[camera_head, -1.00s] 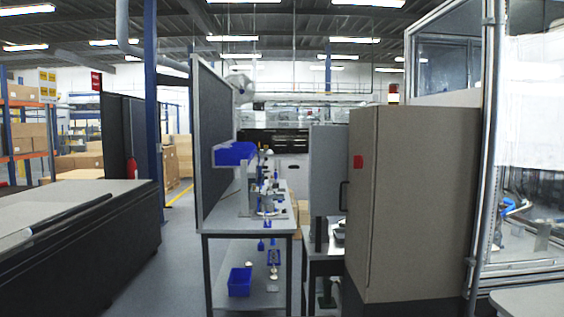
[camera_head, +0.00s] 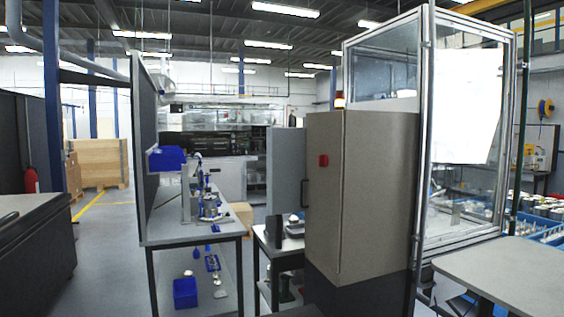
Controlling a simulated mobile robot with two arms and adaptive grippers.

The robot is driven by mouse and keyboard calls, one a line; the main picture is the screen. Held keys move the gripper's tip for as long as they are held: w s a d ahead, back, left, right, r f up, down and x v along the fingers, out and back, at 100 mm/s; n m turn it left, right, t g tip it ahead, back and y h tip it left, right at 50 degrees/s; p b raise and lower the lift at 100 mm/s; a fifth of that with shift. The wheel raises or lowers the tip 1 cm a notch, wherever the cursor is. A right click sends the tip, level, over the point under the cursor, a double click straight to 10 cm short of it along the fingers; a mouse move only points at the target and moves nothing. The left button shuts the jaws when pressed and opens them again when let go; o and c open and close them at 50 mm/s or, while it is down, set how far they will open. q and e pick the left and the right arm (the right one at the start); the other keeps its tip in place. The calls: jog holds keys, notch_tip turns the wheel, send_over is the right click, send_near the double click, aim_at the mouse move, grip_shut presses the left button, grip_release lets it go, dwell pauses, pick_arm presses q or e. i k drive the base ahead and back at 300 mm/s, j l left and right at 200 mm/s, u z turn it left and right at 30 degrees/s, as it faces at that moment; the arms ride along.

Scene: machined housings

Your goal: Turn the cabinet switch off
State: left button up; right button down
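A tall grey-brown cabinet (camera_head: 375,190) stands right of the middle in the head view. A small red switch (camera_head: 323,160) sits high on its narrow left face. A dark handle (camera_head: 304,193) shows at its left edge, beside a grey panel (camera_head: 286,170) that looks like an open door. Whether the switch is on or off cannot be told at this size. Neither of my grippers is in view.
A workbench (camera_head: 195,242) with a blue bin and small parts stands left of the cabinet. A glass-walled enclosure (camera_head: 466,130) rises behind it. A grey table (camera_head: 510,268) fills the lower right. Open floor lies at the left, beside a dark counter (camera_head: 38,255).

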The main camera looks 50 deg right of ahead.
aim_at(323, 161)
jog(key=i+j, duration=0.35)
jog(key=i, duration=0.2)
jog(key=i+j+z, duration=0.1)
jog(key=i+j, duration=0.2)
jog(key=i, duration=0.2)
jog(key=i+z, duration=0.3)
jog(key=z, duration=0.15)
jog(key=i+z, duration=0.4)
jog(key=i+j+z, duration=0.15)
jog(key=z, duration=0.3)
jog(key=i+j+z, duration=0.6)
jog(key=z, duration=0.25)
